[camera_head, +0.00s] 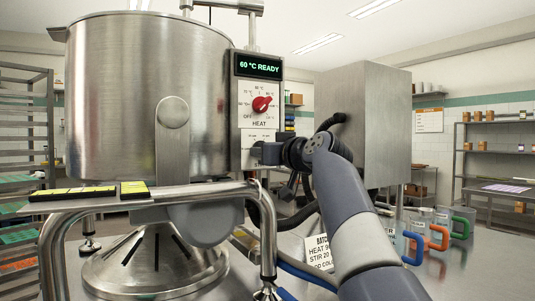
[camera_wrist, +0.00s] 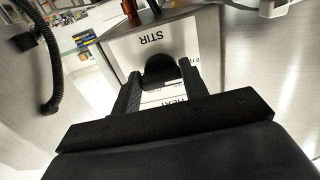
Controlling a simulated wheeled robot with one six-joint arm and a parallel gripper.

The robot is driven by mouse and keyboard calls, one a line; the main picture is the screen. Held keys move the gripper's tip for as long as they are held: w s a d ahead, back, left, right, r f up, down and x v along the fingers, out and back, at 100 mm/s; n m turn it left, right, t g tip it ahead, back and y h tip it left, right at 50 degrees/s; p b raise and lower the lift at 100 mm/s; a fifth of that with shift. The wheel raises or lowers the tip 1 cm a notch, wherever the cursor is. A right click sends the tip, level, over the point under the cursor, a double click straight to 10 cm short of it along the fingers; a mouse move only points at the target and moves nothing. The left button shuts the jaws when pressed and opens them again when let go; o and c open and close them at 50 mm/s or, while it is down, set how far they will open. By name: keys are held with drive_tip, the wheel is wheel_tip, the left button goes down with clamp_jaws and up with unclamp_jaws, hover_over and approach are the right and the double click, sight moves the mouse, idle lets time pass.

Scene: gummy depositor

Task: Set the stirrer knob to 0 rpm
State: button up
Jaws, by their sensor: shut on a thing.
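The stirrer knob (camera_wrist: 160,68) is black and sits on a white panel marked STIR (camera_wrist: 155,37), which appears upside down in the wrist view. My gripper (camera_wrist: 160,80) has its two black fingers on either side of the knob and is shut on it. Small scale marks show beside the knob, but its pointer and setting cannot be read. In the head view my gripper (camera_head: 266,153) is at the lower part of the control box (camera_head: 244,120) and hides the stirrer knob.
Above, a red HEAT knob (camera_head: 261,104) sits under a display (camera_head: 258,66) reading 60 °C READY. The large steel kettle (camera_head: 110,90) stands left of the box. Several coloured-handled jugs (camera_head: 438,237) and a batch card (camera_head: 318,252) are on the table at lower right.

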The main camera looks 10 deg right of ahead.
drive_tip(key=shift+f, duration=0.1)
drive_tip(key=o, duration=1)
drive_tip(key=b+v, duration=0.1)
drive_tip(key=v, duration=0.9)
drive_tip(key=shift+s+d, duration=0.15)
drive_tip(key=shift+s, duration=0.25)
drive_tip(key=shift+w, duration=0.1)
drive_tip(key=p+x, duration=0.1)
drive_tip(key=x, duration=0.9)
drive_tip(key=shift+w, duration=0.3)
